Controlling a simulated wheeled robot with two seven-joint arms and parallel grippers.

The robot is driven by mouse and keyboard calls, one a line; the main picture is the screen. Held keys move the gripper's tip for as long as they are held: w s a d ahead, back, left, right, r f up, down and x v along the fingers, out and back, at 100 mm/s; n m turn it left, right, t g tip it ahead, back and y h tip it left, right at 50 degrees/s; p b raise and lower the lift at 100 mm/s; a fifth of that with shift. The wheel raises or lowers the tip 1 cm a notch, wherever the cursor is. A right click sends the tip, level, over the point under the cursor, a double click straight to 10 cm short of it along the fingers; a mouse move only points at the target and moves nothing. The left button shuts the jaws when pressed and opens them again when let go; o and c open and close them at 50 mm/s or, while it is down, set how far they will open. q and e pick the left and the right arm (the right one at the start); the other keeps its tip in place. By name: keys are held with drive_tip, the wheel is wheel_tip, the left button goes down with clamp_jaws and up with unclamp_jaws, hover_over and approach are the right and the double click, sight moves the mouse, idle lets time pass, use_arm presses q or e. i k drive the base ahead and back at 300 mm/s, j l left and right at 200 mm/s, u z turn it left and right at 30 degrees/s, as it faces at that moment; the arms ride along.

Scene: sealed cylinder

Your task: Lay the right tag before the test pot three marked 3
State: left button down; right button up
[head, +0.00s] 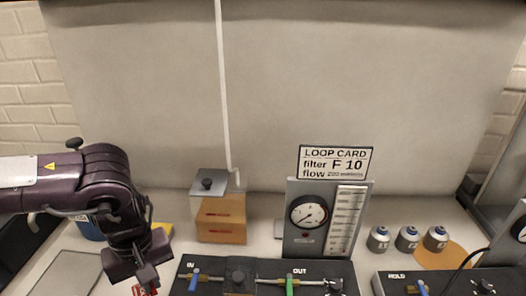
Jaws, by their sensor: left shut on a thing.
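My left gripper (146,284) is at the bottom edge, left of the black IN/OUT panel. It is shut on a small red and white thing (145,291), mostly hidden by the fingers and cut off by the frame; I cannot tell whether it is a tag. Three small grey pots stand in a row at the right: a left pot (378,239), a middle pot (408,239) and a right pot (436,239). Their marks are too small to read. My left gripper is far to the left of them. My right gripper is not in view.
The IN/OUT panel (213,287) has blue and green valves. Behind it stand a gauge board (296,247) with a LOOP CARD (336,162) and an orange-brown box (222,219). A HOLD panel (395,285) lies in front of the pots. An orange disc (455,257) lies by the right pot.

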sight(442, 265)
drive_tip(key=k+l+z, duration=0.25)
drive_tip(key=l, duration=0.4)
drive_tip(key=k+l+z, duration=0.15)
drive_tip(key=l, duration=0.25)
drive_tip(key=i+l+z, duration=0.15)
drive_tip(key=l, duration=0.25)
drive_tip(key=i+l+z, duration=0.1)
drive_tip(key=i+l, duration=0.2)
drive_tip(key=i+l+z, duration=0.15)
drive_tip(key=l, duration=0.3)
drive_tip(key=i, duration=0.1)
